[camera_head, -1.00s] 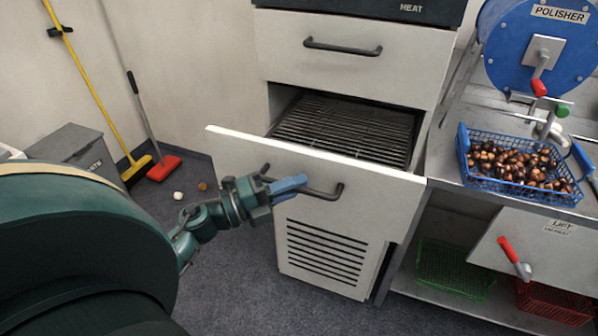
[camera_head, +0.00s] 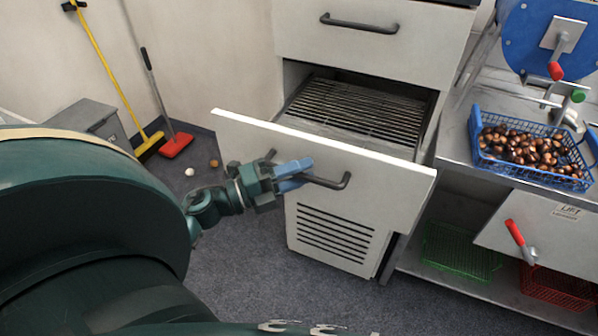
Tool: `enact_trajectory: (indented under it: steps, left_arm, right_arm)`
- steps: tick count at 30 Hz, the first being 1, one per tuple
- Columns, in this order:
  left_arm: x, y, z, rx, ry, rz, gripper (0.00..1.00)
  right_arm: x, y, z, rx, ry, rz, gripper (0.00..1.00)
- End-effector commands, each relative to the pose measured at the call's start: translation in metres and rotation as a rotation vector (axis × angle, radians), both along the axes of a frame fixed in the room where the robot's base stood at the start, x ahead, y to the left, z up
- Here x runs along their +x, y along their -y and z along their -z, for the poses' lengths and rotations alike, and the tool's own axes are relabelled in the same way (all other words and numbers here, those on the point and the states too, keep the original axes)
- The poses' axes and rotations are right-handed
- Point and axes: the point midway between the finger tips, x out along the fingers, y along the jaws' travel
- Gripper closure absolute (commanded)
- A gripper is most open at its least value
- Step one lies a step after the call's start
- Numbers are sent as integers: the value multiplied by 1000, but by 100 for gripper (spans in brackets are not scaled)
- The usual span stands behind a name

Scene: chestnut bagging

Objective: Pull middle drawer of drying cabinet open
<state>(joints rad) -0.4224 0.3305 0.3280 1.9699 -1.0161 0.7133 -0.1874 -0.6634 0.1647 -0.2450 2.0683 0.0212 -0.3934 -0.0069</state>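The drying cabinet (camera_head: 372,45) stands at the middle back. Its middle drawer (camera_head: 390,180) is pulled well out, and a dark wire rack (camera_head: 350,108) shows inside it. The drawer above it is closed. My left gripper (camera_head: 300,175) is at the left part of the middle drawer's dark bar handle (camera_head: 335,183), with its blue fingers over the bar. The fingers hide part of the handle and appear closed around it. My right gripper is not in view.
A blue basket of chestnuts (camera_head: 481,164) sits on the steel bench at right, below the blue polisher (camera_head: 525,25). Green (camera_head: 455,250) and red (camera_head: 555,285) crates are on the shelf underneath.

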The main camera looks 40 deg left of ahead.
Motion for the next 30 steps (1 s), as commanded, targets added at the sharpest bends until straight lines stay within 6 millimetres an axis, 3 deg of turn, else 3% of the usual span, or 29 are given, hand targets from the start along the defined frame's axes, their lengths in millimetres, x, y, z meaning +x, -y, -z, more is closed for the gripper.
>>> enact_trajectory:
  steps: [11,24,30]
  left_arm:
    - [-7,-5,3,2,-2,-2,66]
    - [-84,-52,17,1,-4,-1,66]
    - [-105,-66,18,-1,-1,-1,66]
  right_arm:
    - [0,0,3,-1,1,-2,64]
    - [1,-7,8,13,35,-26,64]
    - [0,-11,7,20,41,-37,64]
